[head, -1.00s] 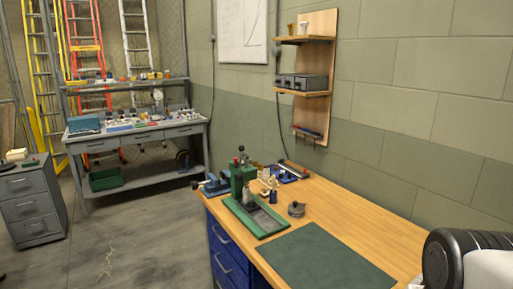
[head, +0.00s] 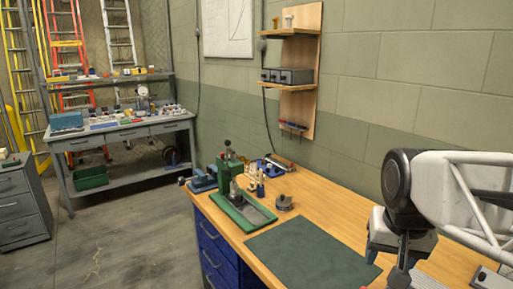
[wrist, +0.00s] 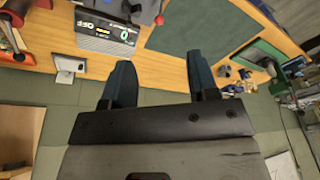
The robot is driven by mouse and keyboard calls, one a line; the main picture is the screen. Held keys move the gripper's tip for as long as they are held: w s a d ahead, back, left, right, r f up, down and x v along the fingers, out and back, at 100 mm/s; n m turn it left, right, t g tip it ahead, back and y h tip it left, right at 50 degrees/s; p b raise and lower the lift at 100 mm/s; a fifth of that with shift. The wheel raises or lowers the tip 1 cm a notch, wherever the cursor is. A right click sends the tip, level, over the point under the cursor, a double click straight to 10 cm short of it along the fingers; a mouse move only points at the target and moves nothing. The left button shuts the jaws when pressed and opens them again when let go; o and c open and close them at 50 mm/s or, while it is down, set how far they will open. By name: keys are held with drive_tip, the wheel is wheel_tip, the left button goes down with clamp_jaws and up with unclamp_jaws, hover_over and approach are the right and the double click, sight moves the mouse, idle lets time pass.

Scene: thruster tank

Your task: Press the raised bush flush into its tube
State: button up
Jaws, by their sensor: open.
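I cannot make out the raised bush or its tube at this size in either view. In the head view a green press (head: 228,172) stands on the wooden bench, with a green-rimmed tray (head: 226,208) in front of it. A small grey upright part (head: 234,188) shows at the tray's back end. My gripper (wrist: 162,78) is open in the wrist view, its two dark fingers wide apart with nothing between them. It is high above the bench, well away from the press, which shows at the right of the wrist view.
A dark green mat (head: 310,250) lies flat on the bench, in front of the press. A round grey piece (head: 285,202) and small pale posts stand beside the tray. A blue vice (head: 203,180) is at the bench's far left. A wall shelf (head: 290,75) hangs behind.

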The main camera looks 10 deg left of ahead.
drive_tip(key=w+a+r+m, duration=0.1)
drive_tip(key=w+a+r, duration=0.25)
drive_tip(key=w, duration=0.45)
drive_tip(key=w+a+r+m, duration=0.1)
drive_tip(key=w+a+r, duration=0.25)
drive_tip(key=w, duration=0.55)
drive_tip(key=m+y, duration=0.1)
drive_tip(key=m, duration=0.7)
hover_over(228, 142)
wheel_tip(228, 142, down, 2)
drive_tip(key=shift+w+d+f+g, duration=0.1)
drive_tip(key=shift+d+g, duration=0.05)
drive_tip(key=shift+g, duration=0.25)
drive_tip(key=shift+w+a+f, duration=0.15)
drive_tip(key=shift+w+f, duration=0.05)
drive_tip(key=shift+f, duration=1.05)
drive_tip(key=shift+w+a+f, duration=0.1)
drive_tip(key=shift+w+f, duration=0.1)
drive_tip(key=shift+f, duration=1.1)
drive_tip(key=shift+w+a+f, duration=0.15)
drive_tip(key=shift+w+f, duration=0.05)
drive_tip(key=shift+f, duration=1.05)
